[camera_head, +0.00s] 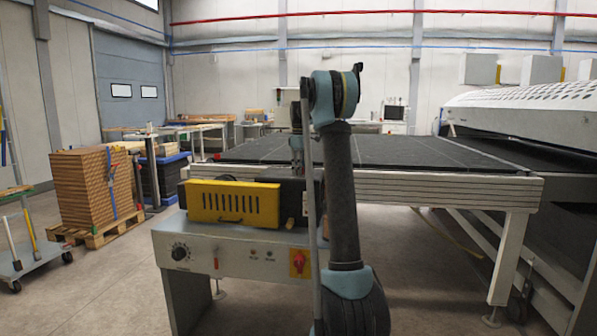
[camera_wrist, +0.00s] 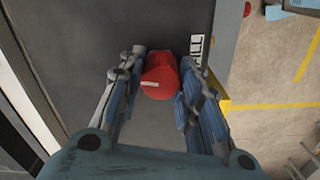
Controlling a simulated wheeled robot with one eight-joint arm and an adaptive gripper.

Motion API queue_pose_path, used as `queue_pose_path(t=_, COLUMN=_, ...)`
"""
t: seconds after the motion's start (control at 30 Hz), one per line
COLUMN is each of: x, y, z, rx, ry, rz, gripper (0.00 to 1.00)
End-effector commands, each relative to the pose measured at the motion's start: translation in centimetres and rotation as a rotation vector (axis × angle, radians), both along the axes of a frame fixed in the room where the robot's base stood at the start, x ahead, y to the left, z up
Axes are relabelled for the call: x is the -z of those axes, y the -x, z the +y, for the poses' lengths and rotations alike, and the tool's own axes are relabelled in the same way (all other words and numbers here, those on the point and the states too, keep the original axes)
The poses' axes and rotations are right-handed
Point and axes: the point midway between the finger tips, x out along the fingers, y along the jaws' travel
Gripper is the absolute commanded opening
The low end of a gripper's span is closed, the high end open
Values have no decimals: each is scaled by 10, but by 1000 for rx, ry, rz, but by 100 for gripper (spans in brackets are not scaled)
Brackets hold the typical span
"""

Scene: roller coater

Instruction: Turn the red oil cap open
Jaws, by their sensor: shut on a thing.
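The red oil cap (camera_wrist: 160,77) shows in the wrist view at the upper middle, on a dark grey surface. It is round with a raised ridge and a small pale mark. My gripper (camera_wrist: 161,82) has one finger on each side of the cap and is shut on it. In the head view my arm rises in front of the machine, and the cap and the gripper's fingertips cannot be made out behind it.
A machine with a yellow vented cover (camera_head: 234,203) and a front control panel (camera_head: 225,255) stands before me. A long dark conveyor table (camera_head: 400,153) lies behind it. Stacked wood on a pallet (camera_head: 92,190) stands at left. The floor between is clear.

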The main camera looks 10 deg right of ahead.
Motion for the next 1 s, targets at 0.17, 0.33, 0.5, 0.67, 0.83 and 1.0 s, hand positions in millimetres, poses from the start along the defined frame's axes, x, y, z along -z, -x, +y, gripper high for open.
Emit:
queue_pose_path(t=0.17, x=0, y=-1, z=-2, rx=-137, ry=2, rz=-2, gripper=8)
queue_pose_path(t=0.33, x=0, y=-1, z=-2, rx=-243, ry=2, rz=-2, gripper=8)
queue_pose_path(t=0.5, x=0, y=-1, z=-2, rx=-312, ry=3, rz=-3, gripper=8)
queue_pose_path(t=0.67, x=0, y=-2, z=-2, rx=-348, ry=3, rz=-3, gripper=8)
queue_pose_path(t=0.83, x=0, y=-2, z=-2, rx=-362, ry=3, rz=-4, gripper=8)
queue_pose_path(t=1.0, x=0, y=-2, z=-2, rx=-363, ry=3, rz=-4, gripper=8)
